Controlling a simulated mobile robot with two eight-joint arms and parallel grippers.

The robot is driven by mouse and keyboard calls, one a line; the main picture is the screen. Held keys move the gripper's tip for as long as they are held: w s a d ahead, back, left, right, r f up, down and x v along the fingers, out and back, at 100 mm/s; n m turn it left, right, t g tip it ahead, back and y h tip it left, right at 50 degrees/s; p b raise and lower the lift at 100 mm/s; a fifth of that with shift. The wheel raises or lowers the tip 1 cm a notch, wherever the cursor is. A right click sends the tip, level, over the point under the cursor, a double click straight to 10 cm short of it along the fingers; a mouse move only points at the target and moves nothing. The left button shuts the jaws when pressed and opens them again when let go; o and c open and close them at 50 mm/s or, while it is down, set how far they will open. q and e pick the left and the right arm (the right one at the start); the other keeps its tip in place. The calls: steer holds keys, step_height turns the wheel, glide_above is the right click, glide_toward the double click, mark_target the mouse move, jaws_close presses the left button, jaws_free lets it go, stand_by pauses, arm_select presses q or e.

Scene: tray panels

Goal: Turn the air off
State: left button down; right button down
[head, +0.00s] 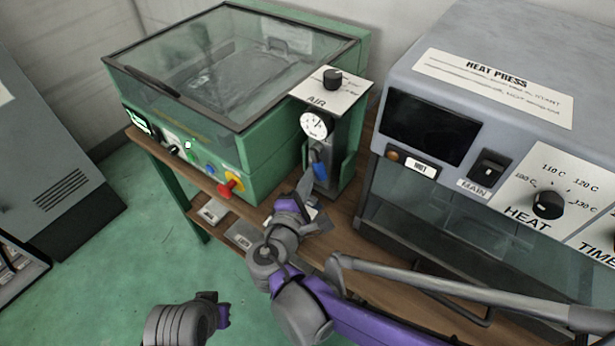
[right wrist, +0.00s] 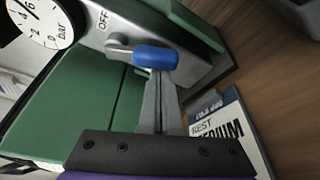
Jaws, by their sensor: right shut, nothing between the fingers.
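The air unit stands on the green machine's right corner, with a sign reading AIR (head: 335,92), a round gauge (head: 316,125) and a blue-handled lever (head: 320,164) below it. In the right wrist view the blue handle (right wrist: 155,57) lies across the picture, its metal stem at its left and an OFF label (right wrist: 103,20) above that stem. My right gripper (head: 306,184) is shut and empty, its tips right at the handle; they also show in the right wrist view (right wrist: 158,85). I cannot tell whether they touch it. My left gripper (head: 222,314) is low at the left, fingers unclear.
A grey heat press (head: 490,70) stands close on the right. A red knob on yellow (head: 231,183) is on the green machine's front, left of my right gripper. A printed box (right wrist: 222,128) lies on the wooden bench below. The green floor (head: 110,270) at the left is clear.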

mark_target(326, 174)
steer(key=shift+d, duration=0.1)
steer(key=n+p, duration=0.1)
steer(key=s+d+r+n+g+p, duration=0.1)
steer(key=shift+d+n+h+p, duration=0.15)
steer(key=shift+n+h+p, duration=0.25)
steer(key=shift+s+d+r+n+g+p, duration=0.2)
steer(key=shift+d+n+g+p, duration=0.1)
steer(key=shift+n+p, duration=0.15)
steer(key=shift+s+d+r+n+g+p, duration=0.1)
steer(key=shift+s+d+n+g+p, duration=0.1)
steer(key=shift+n+g+p, duration=0.25)
steer(key=n+p, duration=0.1)
steer(key=d+r+n+g+h+p, duration=0.1)
steer(key=n, duration=0.1)
steer(key=s+r+n+h, duration=0.1)
steer(key=shift+d+r+p, duration=0.25)
steer(key=shift+p, duration=0.15)
steer(key=shift+r, duration=0.1)
